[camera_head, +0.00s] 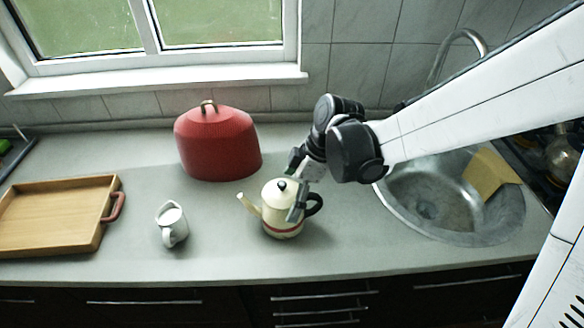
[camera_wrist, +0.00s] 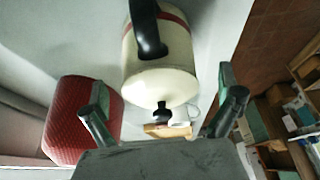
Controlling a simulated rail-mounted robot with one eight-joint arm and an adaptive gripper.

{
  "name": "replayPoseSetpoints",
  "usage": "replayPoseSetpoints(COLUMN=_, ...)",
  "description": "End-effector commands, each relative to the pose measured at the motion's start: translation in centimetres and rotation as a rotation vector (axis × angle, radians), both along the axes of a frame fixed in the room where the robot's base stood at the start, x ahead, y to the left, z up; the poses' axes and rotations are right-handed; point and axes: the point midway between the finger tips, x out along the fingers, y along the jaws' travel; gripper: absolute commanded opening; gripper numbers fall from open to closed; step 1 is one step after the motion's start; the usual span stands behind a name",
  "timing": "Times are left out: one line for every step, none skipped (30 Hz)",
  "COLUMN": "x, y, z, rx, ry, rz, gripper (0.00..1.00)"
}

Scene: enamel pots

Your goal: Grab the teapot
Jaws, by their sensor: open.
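The cream teapot (camera_head: 272,216) stands upright on the counter, with a red band, a black lid knob and a black handle on its right. Its spout points left. My gripper (camera_head: 294,187) is at the teapot's upper right, and one finger overlaps its body in the head view. In the wrist view the teapot (camera_wrist: 160,72) fills the upper middle, handle nearest the top and lid knob low. The fingers of my gripper (camera_wrist: 162,106) are spread wide on either side of the lid area, with nothing held. I cannot tell whether a finger touches the teapot.
A red ribbed cover (camera_head: 218,145) with a top handle stands behind and left of the teapot. A small white jug (camera_head: 172,225) stands left, beside a wooden tray (camera_head: 108,222). A round sink (camera_head: 500,222) is at right. The counter's front edge is close.

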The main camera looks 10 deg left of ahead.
Motion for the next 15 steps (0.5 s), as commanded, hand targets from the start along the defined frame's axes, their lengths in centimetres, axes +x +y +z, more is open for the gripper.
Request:
replayPoseSetpoints(x=0.0, y=0.1, z=-0.2, rx=0.0, ry=0.0, rz=0.0, gripper=1.0)
replayPoseSetpoints(x=0.0, y=0.1, z=-0.3, rx=0.0, ry=0.0, rz=0.0, gripper=1.0)
replayPoseSetpoints(x=0.0, y=0.2, z=-0.4, rx=0.0, ry=0.0, rz=0.001, gripper=1.0)
replayPoseSetpoints(x=0.0, y=0.2, z=-0.6, rx=0.0, ry=0.0, rz=0.001, gripper=1.0)
replayPoseSetpoints(x=0.0, y=0.3, z=-0.7, rx=0.0, ry=0.0, rz=0.001, gripper=1.0)
replayPoseSetpoints(x=0.0, y=0.4, z=-1.0, rx=0.0, ry=0.0, rz=0.001, gripper=1.0)
replayPoseSetpoints(x=0.0, y=0.6, z=-1.2, rx=0.0, ry=0.0, rz=0.002, gripper=1.0)
replayPoseSetpoints(x=0.0, y=0.7, z=-1.5, rx=0.0, ry=0.0, rz=0.002, gripper=1.0)
replayPoseSetpoints(x=0.0, y=0.9, z=-2.0, rx=0.0, ry=0.0, rz=0.002, gripper=1.0)
replayPoseSetpoints(x=0.0, y=1.0, z=-2.3, rx=0.0, ry=0.0, rz=0.002, gripper=1.0)
replayPoseSetpoints(x=0.0, y=1.2, z=-2.7, rx=0.0, ry=0.001, rz=0.001, gripper=1.0)
replayPoseSetpoints(x=0.0, y=1.4, z=-3.1, rx=0.0, ry=0.001, rz=0.001, gripper=1.0)
replayPoseSetpoints(x=0.0, y=1.5, z=-3.5, rx=0.0, ry=0.001, rz=0.0, gripper=1.0)
replayPoseSetpoints(x=0.0, y=1.6, z=-3.8, rx=0.0, ry=0.001, rz=0.0, gripper=1.0)
replayPoseSetpoints(x=-0.1, y=1.8, z=-4.2, rx=0.0, ry=0.001, rz=0.0, gripper=1.0)
